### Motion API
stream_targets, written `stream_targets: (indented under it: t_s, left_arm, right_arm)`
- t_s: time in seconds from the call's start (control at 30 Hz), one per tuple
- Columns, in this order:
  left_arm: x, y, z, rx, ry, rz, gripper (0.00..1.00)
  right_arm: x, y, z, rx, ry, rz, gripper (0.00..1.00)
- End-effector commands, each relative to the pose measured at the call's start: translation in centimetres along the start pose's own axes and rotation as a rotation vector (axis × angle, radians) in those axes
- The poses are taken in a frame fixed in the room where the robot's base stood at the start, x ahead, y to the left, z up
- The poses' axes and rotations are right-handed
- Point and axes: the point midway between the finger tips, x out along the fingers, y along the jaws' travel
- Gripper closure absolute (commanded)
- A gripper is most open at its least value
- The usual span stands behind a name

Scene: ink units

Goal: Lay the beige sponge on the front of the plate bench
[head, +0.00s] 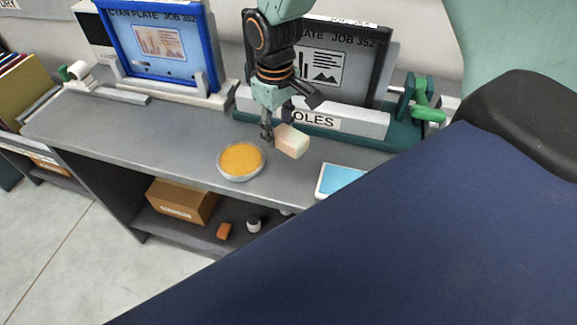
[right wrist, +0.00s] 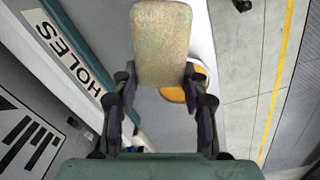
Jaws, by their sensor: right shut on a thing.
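The beige sponge (head: 291,141) is a small pale block in the head view, just right of the orange dish. My right gripper (head: 270,132) comes down from above and is shut on it. In the right wrist view the sponge (right wrist: 161,45) sticks out beyond the two fingers of the right gripper (right wrist: 160,82). I cannot tell whether the sponge touches the bench top. My left gripper is in neither view.
A round dish with orange content (head: 241,160) stands at the front edge, left of the sponge. A blue-topped tray (head: 338,180) is to the right. Behind are a "HOLES" rail (head: 345,122), a grey plate (head: 335,62) and a blue-framed plate (head: 158,45). A cardboard box (head: 182,202) sits on the lower shelf.

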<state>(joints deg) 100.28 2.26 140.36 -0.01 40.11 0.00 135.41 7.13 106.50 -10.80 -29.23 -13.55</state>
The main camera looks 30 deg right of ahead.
Motion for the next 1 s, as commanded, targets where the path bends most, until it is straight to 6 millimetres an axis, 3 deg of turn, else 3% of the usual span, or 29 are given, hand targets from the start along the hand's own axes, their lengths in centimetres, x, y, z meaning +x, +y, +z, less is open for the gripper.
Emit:
stream_targets:
  t_s: [0.13, 0.4, 0.8, 1.0]
  left_arm:
    - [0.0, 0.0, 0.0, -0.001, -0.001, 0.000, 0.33]
    - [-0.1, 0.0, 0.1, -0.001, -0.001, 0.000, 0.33]
    - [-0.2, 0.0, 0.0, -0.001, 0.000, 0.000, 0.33]
    - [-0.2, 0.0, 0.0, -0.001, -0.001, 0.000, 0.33]
  right_arm:
    - [0.6, -0.2, 0.3, -0.001, -0.002, 0.000, 0.81]
    - [5.2, -0.5, 0.5, 0.000, -0.004, -0.001, 0.81]
    - [9.6, -0.4, 0.2, 0.001, -0.001, 0.000, 0.81]
    - [10.0, -0.3, 0.1, 0.001, 0.001, 0.000, 0.81]
